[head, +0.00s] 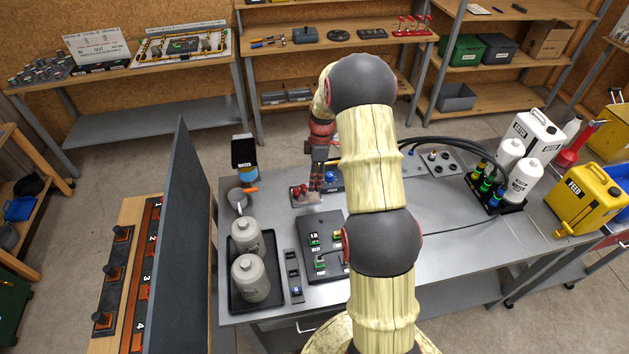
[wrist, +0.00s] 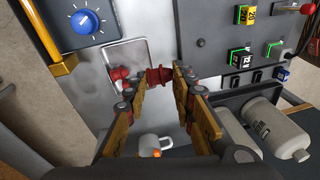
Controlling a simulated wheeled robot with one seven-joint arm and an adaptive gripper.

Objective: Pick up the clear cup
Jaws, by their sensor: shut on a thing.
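My gripper (wrist: 155,84) reaches down over the left part of the grey workbench, with its orange-brown fingers apart around a narrow gap. I cannot pick out the clear cup in either view. Red parts (wrist: 120,74) lie by the fingertips, over a pale metal plate (wrist: 140,50). I cannot tell whether they touch the fingers.
A grey pot (head: 236,197) with an orange part stands left of my gripper. Two grey bottles (head: 250,278) stand in a black tray (head: 236,305). A black button panel (head: 312,222) lies nearby. A dark upright panel (head: 180,240) borders the bench at left.

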